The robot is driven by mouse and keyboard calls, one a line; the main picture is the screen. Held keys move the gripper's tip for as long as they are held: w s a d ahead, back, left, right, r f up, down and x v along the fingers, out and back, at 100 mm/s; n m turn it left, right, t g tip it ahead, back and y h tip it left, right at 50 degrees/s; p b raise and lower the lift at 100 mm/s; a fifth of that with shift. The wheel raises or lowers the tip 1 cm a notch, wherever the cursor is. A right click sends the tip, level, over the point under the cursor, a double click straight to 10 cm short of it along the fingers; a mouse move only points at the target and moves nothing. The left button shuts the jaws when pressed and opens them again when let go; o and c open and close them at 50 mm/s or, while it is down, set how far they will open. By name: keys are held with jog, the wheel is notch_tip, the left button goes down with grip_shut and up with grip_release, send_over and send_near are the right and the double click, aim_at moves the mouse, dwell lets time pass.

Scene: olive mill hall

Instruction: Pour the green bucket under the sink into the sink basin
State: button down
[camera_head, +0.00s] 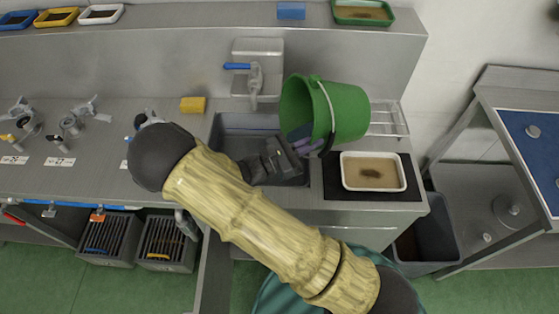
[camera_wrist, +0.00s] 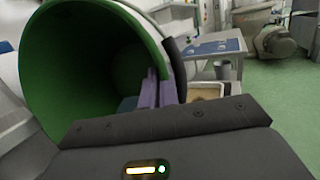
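The green bucket (camera_head: 347,112) is tipped on its side in the air above the right edge of the sink basin (camera_head: 237,123), its mouth facing left. My gripper (camera_head: 303,139) is at the lower edge of the bucket's mouth, its purple fingers closed on the rim. In the wrist view the bucket (camera_wrist: 60,75) shows its dark green inside, with the fingers (camera_wrist: 158,90) against the rim at right. No contents or stream show. My gripper's dark body covers part of the basin, so its bottom is partly hidden.
A tap (camera_head: 255,80) with a blue lever stands behind the basin. A yellow sponge (camera_head: 193,104) lies left of it. A white tray (camera_head: 346,180) of brownish contents sits on a black mat at right. A grey bin (camera_head: 437,235) and a side table (camera_head: 510,92) stand further right.

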jog(key=shift+s, duration=0.1)
dwell(0.7)
jog(key=shift+d+f, duration=0.1)
jog(key=shift+d, duration=0.05)
jog(key=shift+s+a+f+h+b, duration=0.1)
jog(key=shift+a+f+h+b, duration=0.3)
jog(key=shift+a+h+b, duration=0.1)
dwell(1.8)
jog(key=shift+f, duration=0.1)
dwell(0.3)
